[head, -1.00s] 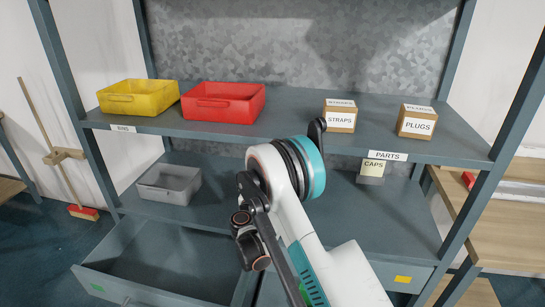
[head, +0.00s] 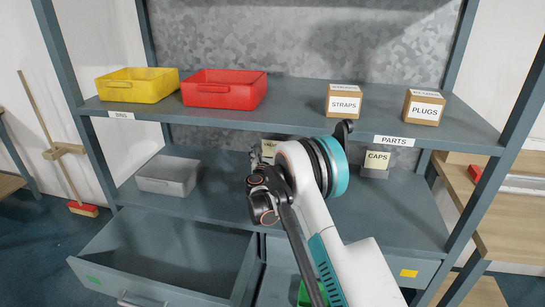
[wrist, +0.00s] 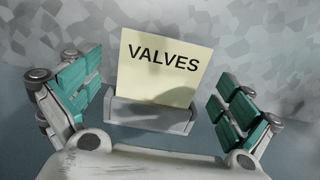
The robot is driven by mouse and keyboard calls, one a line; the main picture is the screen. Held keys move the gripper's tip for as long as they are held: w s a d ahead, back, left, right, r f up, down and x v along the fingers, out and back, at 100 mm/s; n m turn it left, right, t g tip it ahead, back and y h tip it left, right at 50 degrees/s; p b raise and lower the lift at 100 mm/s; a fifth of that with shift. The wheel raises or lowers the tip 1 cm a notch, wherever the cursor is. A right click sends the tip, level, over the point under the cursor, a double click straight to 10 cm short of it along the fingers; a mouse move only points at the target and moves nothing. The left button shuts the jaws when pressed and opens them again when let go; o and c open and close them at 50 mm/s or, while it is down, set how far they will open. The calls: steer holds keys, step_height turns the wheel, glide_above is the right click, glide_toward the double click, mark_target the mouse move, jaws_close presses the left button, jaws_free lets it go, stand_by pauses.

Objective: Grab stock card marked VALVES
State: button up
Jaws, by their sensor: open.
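The cream stock card marked VALVES (wrist: 160,62) stands upright, slightly tilted, in a grey holder (wrist: 152,117) in the wrist view. My gripper (wrist: 160,100) is open, with one teal-padded finger on each side of the card and holder, apart from both.
A grey bin (head: 168,176) sits at the left of the lower shelf (head: 400,215). Above are a yellow bin (head: 136,86), a red bin (head: 224,90), a STRAPS box (head: 344,101) and a PLUGS box (head: 422,107). A drawer (head: 165,260) stands open below.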

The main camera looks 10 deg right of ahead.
steer(key=shift+w+d, duration=0.1)
steer(key=shift+w, duration=0.15)
steer(key=c, duration=1)
steer(key=shift+o, duration=0.2)
steer(key=shift+r, duration=0.1)
